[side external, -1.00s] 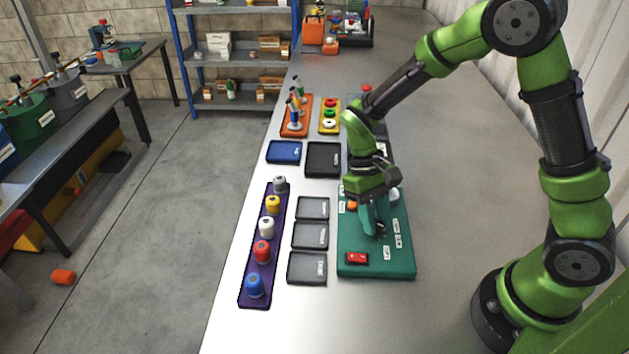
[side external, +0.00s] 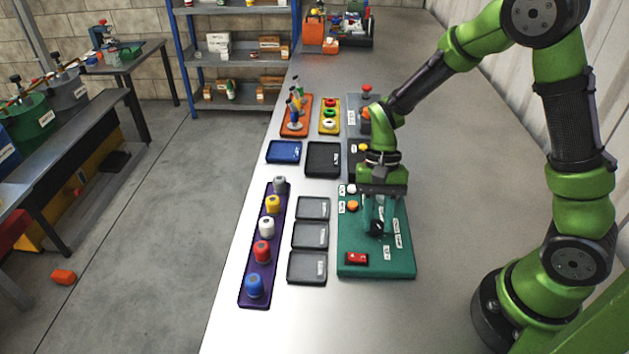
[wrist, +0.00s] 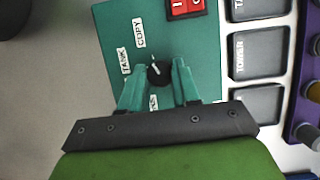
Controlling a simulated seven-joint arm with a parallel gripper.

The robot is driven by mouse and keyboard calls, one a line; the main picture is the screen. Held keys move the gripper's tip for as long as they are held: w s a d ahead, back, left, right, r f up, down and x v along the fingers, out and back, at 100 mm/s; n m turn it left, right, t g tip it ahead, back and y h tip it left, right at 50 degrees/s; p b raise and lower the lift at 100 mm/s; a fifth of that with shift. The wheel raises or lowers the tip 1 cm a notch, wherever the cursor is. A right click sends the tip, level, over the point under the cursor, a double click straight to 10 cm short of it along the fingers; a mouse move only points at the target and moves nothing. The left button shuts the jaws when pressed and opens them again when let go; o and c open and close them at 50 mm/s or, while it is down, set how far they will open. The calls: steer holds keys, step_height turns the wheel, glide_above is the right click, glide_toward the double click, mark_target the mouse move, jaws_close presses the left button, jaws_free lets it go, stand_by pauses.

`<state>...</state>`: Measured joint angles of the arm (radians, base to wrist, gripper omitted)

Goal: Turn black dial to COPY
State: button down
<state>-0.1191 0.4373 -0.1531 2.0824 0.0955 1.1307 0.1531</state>
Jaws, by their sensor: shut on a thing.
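The black dial (wrist: 159,72) sits on the green panel (wrist: 180,40), between the fingertips of my gripper (wrist: 158,80). Its white pointer line points up and slightly left in the wrist view, toward the COPY label (wrist: 139,33). The TANK label (wrist: 126,60) is left of the dial, and a third label (wrist: 153,102) is partly hidden between the fingers. In the side view my gripper (side external: 375,226) points down at the panel (side external: 360,265), shut on the dial, which shows only in part.
A red rocker switch (side external: 356,258) is at the panel's near edge, with an orange button (side external: 353,205) and a white knob (side external: 351,189) toward its far end. Dark trays (side external: 309,236) and a purple rack (side external: 257,284) of colored capped pieces stand left. Bare table lies right.

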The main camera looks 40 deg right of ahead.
stand_by(0.5)
steer(key=c, duration=0.8)
jaws_free()
steer(key=shift+r, duration=0.1)
steer(key=v, duration=1.6)
steer(key=shift+d+r, duration=0.2)
steer(key=shift+r, duration=0.2)
steer(key=s+a+r+n+t, duration=0.1)
steer(key=s+t, duration=0.2)
steer(key=s+a+r+n+t, duration=0.1)
steer(key=s+r+n+t, duration=0.1)
steer(key=s+t, duration=0.2)
steer(key=s+a+r+n+t+h, duration=0.1)
steer(key=s+r+n+t, duration=0.1)
steer(key=s+t, duration=0.1)
steer(key=shift+s+r+t, duration=0.1)
steer(key=shift+s+t, duration=0.2)
steer(key=shift+s, duration=0.45)
